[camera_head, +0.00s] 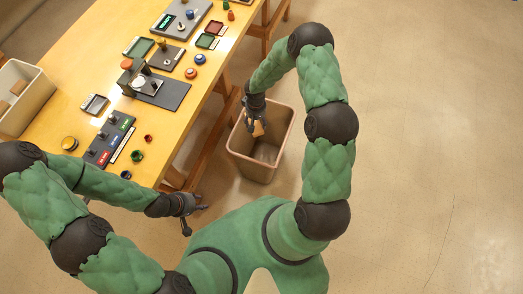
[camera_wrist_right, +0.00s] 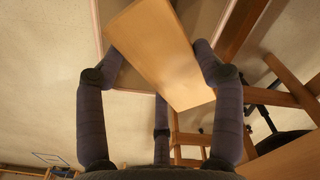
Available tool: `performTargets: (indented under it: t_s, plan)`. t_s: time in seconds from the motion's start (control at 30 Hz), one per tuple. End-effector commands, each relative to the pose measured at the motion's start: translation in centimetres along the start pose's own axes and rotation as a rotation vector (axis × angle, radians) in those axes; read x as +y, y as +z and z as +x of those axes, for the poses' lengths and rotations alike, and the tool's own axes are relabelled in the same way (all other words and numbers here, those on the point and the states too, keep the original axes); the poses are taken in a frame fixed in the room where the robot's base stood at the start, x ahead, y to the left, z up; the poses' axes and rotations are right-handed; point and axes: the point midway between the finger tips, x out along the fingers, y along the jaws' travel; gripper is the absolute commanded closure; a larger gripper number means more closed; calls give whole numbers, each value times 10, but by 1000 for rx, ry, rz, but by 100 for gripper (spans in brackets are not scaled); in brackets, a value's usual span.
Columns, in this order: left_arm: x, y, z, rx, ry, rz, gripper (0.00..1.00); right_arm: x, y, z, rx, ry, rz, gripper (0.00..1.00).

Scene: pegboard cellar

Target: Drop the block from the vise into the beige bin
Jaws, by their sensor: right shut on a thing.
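The tan block (camera_wrist_right: 152,48) is held between the fingers of my right gripper (camera_wrist_right: 158,75), filling the upper middle of the right wrist view and tilted. In the head view my right gripper (camera_head: 256,122) holds the block (camera_head: 258,129) over the open top of the beige bin (camera_head: 268,164), near its upper left part. The bin stands on the floor beside the table.
The yellow wooden table (camera_head: 165,130) carries several panels, buttons and small parts. A white bin (camera_head: 27,98) with tan blocks in it sits at the table's left. The floor right of the beige bin is clear.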

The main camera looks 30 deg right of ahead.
Motion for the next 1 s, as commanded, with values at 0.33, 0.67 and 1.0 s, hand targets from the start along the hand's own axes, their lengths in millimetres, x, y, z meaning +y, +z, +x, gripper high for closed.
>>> performTargets:
  t_s: [0.33, 0.67, 1.0]
  plan:
    - [-3, 0, 9, 0, 0, 0, 60, 59, -37, 57, 0, 1, 82, 64]
    - [-5, -1, 13, 0, 0, 0, 60, 69, -41, 71, 2, 1, 93, 64]
    - [-11, -1, 30, 0, 0, 0, 60, 68, -40, 106, 0, 1, 93, 64]
